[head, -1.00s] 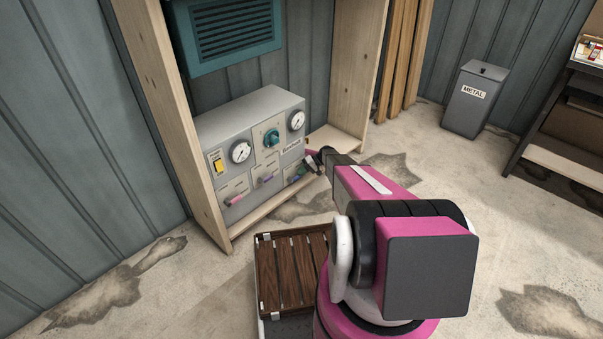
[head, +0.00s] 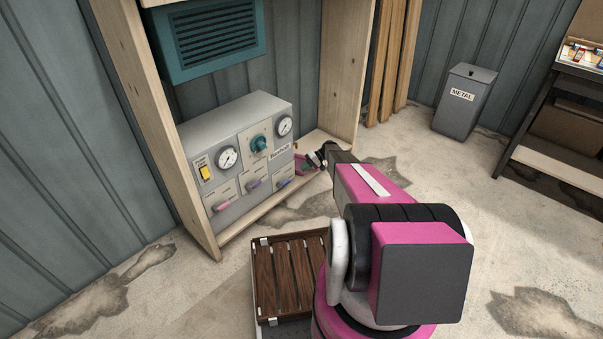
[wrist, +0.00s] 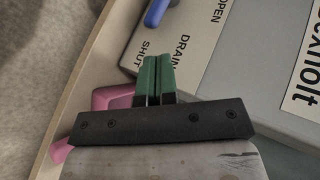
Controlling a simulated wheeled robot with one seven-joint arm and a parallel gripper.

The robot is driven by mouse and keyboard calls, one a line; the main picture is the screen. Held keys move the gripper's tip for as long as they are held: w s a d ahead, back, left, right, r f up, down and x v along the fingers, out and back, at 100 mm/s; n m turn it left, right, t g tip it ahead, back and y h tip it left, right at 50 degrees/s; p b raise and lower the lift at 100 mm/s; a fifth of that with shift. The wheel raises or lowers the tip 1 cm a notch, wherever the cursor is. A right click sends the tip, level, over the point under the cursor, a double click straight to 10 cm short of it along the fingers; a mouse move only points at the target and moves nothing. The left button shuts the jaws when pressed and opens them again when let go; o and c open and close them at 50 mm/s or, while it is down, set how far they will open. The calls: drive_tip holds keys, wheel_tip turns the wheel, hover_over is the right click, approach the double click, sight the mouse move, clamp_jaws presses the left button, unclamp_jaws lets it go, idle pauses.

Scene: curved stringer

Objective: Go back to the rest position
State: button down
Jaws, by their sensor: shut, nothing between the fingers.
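My gripper (head: 300,162) is at the right side of the grey control box in the head view, small and partly hidden by my wrist. In the wrist view its green fingers (wrist: 157,78) are pressed together with nothing between them. They appear over the lower edge of the box's front, below the blue lever (wrist: 158,11) and near the "SHUT" and "DRAIN" lettering. The blue lever also shows in the head view (head: 284,182), apart from the fingers. My arm is stretched forward toward the box.
The grey control box (head: 236,112) stands in a wooden frame (head: 150,125) under a teal vent (head: 215,38). A slatted wooden crate (head: 262,285) lies on the floor left of my arm. A grey "METAL" bin (head: 462,105) and a dark shelf (head: 540,125) are to the right. Floor between is clear.

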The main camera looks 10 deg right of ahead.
drive_tip(key=shift+d+r, duration=0.15)
drive_tip(key=shift+d, duration=0.15)
drive_tip(key=s+a+r+h, duration=0.2)
drive_tip(key=s+r+h, duration=0.1)
drive_tip(key=s+r, duration=0.7)
drive_tip(key=s+a+r+m+t+h, duration=0.1)
drive_tip(key=s+r+h, duration=0.3)
drive_tip(key=s+r, duration=0.7)
drive_tip(key=s+a+r+m+t+h, duration=0.1)
drive_tip(key=s+a+r+h, duration=0.2)
drive_tip(key=s+r, duration=0.7)
drive_tip(key=s+h, duration=0.1)
drive_tip(key=s, duration=0.8)
drive_tip(key=shift+s+r, duration=0.25)
drive_tip(key=shift+r, duration=0.05)
